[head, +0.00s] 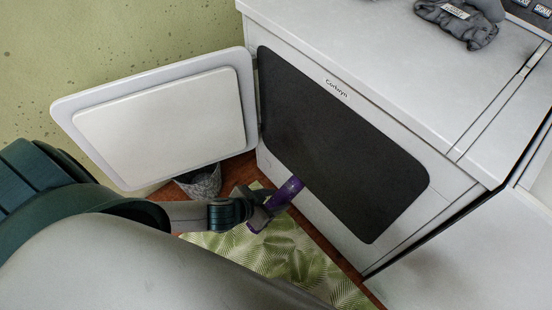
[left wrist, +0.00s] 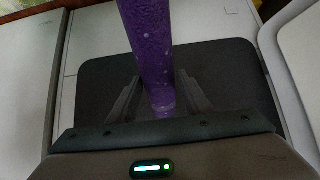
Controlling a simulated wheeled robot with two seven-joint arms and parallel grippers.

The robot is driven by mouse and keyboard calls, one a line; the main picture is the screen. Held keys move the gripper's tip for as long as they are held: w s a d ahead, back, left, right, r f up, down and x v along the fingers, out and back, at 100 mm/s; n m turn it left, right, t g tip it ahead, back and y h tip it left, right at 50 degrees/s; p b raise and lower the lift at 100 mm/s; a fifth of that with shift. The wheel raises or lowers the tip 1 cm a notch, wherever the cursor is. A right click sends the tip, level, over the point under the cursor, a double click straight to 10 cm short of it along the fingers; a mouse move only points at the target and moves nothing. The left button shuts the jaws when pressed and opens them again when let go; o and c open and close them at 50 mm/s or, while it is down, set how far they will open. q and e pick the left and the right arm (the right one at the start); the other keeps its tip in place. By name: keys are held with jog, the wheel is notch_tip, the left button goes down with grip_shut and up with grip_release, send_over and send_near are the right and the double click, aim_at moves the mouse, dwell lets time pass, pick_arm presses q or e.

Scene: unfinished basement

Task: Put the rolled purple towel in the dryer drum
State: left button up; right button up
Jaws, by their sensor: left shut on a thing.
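The rolled purple towel (head: 288,189) is held by my left gripper (head: 262,203) in front of the dryer, near the lower left of its dark opening (head: 340,145). In the left wrist view the towel (left wrist: 149,45) stands between the two fingers of the gripper (left wrist: 158,98), which is shut on it. The dark opening (left wrist: 225,75) lies behind the towel there. The white dryer door (head: 160,125) is swung open to the left. The inside of the drum is too dark to make out. My right gripper is not in view.
A dark grey cloth item (head: 460,22) lies on the dryer top (head: 370,45). A grey speckled basket (head: 202,182) stands on the floor below the door. A green leaf-patterned rug (head: 300,262) lies in front of the dryer. Another white appliance (head: 470,230) stands at the right.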

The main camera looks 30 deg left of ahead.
aim_at(296, 185)
pick_arm(q)
jog(key=shift+w, duration=0.1)
